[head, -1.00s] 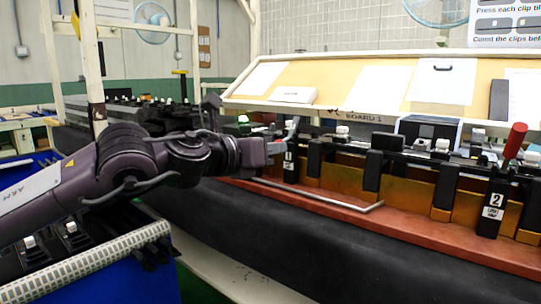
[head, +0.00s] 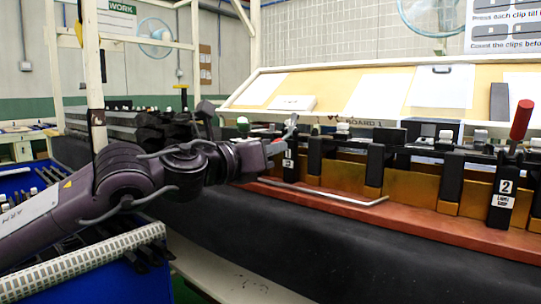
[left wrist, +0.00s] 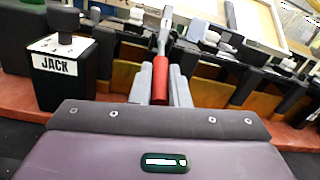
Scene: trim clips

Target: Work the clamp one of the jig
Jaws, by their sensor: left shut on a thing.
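Clamp one of the jig stands left of centre in the head view, marked by a small white label (head: 288,160) that is partly covered by my gripper. My left gripper (head: 277,148) is at this clamp. In the left wrist view its grey fingers (left wrist: 160,92) are shut on the clamp's red handle (left wrist: 160,78), one finger on each side. A metal lever (left wrist: 164,35) runs on from the handle toward the jig. In the head view the red handle is mostly hidden between the fingers. My right gripper is not in view.
Clamp two, with an upright red handle (head: 521,120) and a "2" label (head: 505,187), stands at the right. A black JACK box (left wrist: 60,75) is left of my gripper. A bent metal rod (head: 330,193) lies along the red jig base (head: 420,225). A sloped board with papers rises behind.

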